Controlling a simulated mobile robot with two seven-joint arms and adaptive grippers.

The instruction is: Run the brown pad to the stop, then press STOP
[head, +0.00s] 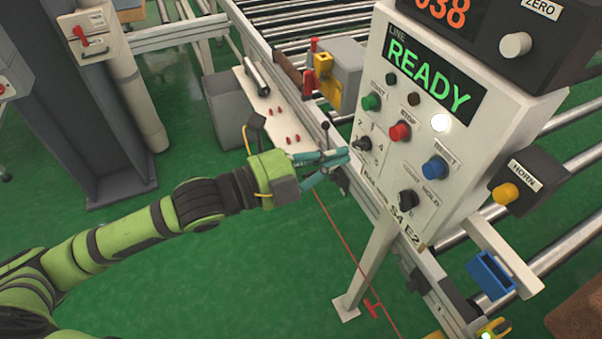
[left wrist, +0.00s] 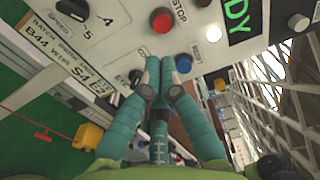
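My left gripper (head: 345,157) has teal fingers drawn together, empty, in front of the lower left of the white control panel (head: 388,200). The left wrist view shows its fingertips (left wrist: 161,66) close together just below the red STOP button (left wrist: 163,21). In the head view the STOP button (head: 399,131) lies up and right of the fingertips; contact is not visible. The green START button (head: 371,102) is above left. The display (head: 428,75) reads READY. A brown surface (head: 580,318), possibly the pad, is cut off at the lower right. My right gripper is not in view.
A blue holder (head: 491,274) sticks out at lower right.

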